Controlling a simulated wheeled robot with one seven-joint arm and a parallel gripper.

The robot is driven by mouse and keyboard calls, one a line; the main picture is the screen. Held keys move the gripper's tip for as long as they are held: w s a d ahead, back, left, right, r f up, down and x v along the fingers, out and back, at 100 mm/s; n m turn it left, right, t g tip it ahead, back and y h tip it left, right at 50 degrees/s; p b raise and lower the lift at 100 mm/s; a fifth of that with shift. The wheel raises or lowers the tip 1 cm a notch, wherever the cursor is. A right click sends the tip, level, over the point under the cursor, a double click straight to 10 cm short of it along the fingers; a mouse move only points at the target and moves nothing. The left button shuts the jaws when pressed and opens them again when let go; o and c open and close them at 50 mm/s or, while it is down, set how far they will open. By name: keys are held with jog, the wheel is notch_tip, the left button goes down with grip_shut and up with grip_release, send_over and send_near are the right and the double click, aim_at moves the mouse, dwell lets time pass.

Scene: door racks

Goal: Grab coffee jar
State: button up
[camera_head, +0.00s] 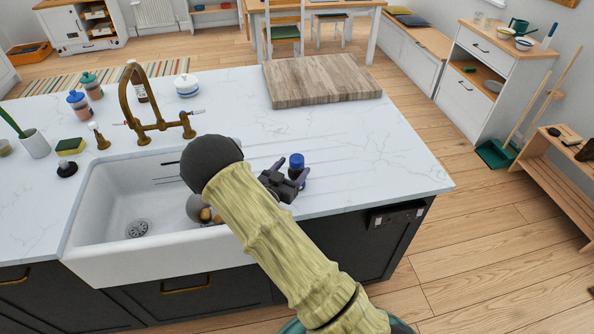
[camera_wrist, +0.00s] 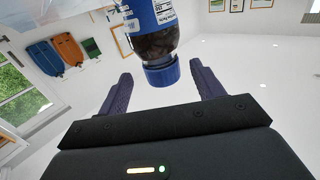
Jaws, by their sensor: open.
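The coffee jar (camera_head: 297,163), with a blue lid, stands on the white countertop right of the sink. It is partly hidden behind my gripper (camera_head: 287,178). In the wrist view the jar (camera_wrist: 152,38) shows a dark body, a blue and white label and a blue lid pointing down in the picture. My gripper's purple fingers (camera_wrist: 160,75) are open, one on each side of the lid in that view. A gap shows between the lid and each finger. The depth of the jar between the fingers is hard to tell.
The white sink (camera_head: 105,215), with a brass tap (camera_head: 150,130), lies left of my arm and holds a partly hidden pot-like item (camera_head: 199,210). A wooden board (camera_head: 318,80) lies behind the jar. The counter (camera_head: 395,165) right of the jar is clear.

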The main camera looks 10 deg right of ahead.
jog(key=p+x, duration=0.1)
jog(key=x, duration=0.2)
jog(key=shift+w+d, duration=0.15)
jog(key=shift+w, duration=0.2)
jog(key=shift+c, duration=0.5)
jog(key=c, duration=1.1)
